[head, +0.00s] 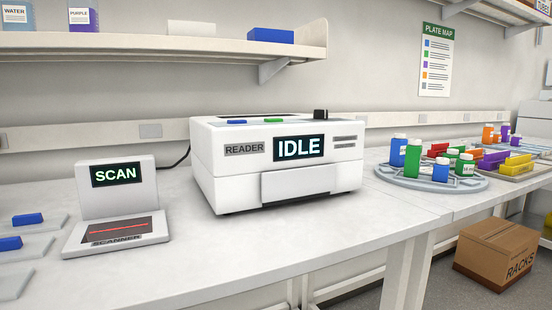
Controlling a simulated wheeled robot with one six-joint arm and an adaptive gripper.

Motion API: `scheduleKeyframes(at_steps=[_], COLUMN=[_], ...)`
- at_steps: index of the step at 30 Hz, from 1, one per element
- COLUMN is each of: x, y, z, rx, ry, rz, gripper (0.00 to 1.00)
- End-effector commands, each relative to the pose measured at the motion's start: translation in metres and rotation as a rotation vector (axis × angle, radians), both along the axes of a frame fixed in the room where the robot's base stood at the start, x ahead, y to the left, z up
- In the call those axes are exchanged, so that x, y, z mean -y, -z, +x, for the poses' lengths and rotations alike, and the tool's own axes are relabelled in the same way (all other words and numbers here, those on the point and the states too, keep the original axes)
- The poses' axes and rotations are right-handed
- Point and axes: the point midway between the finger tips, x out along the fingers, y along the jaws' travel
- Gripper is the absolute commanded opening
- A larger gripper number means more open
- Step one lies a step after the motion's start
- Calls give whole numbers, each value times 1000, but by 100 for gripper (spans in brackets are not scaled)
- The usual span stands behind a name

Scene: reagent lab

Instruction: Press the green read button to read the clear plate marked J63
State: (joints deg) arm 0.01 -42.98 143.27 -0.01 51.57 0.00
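The plate reader (230,170) is a white box in the middle of the bench in the head view. Its screen (298,148) shows IDLE. The green button (274,121) lies flat on the reader's top, right of a blue button (237,122). A black knob (321,114) stands at the top's right side. The front panel (312,184) below the screen looks closed. No clear plate and no J63 mark can be seen; whether a plate is inside the reader is hidden. My gripper is not in view.
A scanner (117,205) showing SCAN stands left of the reader. Blue items (27,220) sit on pads at far left. A round rack (400,181) of bottles is at right. A shelf (180,53) hangs above. The bench front before the reader is clear.

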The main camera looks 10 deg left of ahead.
Motion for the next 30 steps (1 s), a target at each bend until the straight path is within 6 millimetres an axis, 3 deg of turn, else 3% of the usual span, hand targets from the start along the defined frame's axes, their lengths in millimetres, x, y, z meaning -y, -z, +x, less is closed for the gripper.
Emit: scheduleKeyframes(at_steps=[7,15,30], x=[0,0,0], y=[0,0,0], z=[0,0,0], rx=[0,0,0], ry=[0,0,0], rz=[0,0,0], gripper=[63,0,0])
